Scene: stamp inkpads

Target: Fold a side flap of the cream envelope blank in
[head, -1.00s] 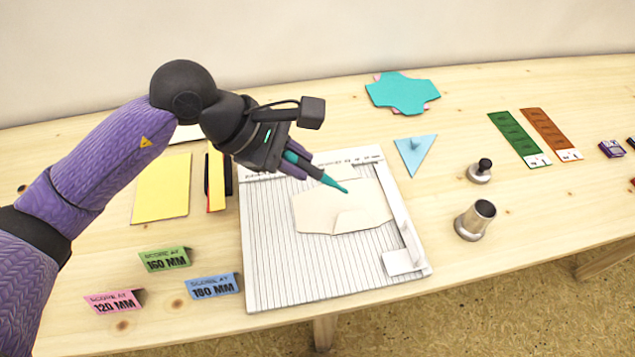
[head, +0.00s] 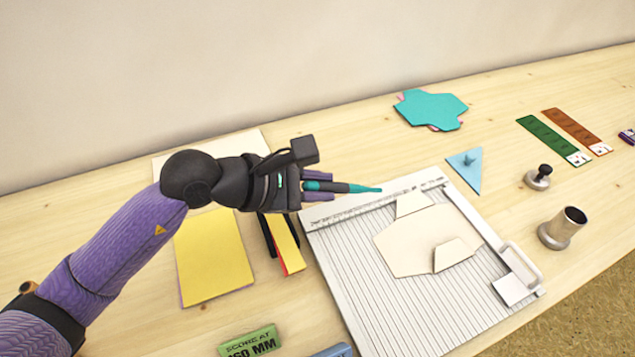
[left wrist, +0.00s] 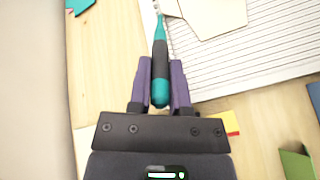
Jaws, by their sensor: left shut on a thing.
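The cream envelope blank (head: 410,250) lies on the white ruled scoring board (head: 385,310); part of it shows in the left wrist view (left wrist: 212,15). Its near-right flap (head: 453,255) appears folded in over the body. The far-left flap (head: 411,204) points outward, toward the board's ruler edge. My left gripper (head: 325,187) is shut on a teal and black pointed tool (head: 352,188), which also shows between the fingers in the left wrist view (left wrist: 160,60). The tool's tip is near the board's far edge, to the left of the far flap, and looks clear of the blank. My right gripper is not in view.
Yellow sheets (head: 212,255) and a narrow black holder with yellow and red strips (head: 283,243) lie left of the board. A teal blank (head: 430,108) lies behind.

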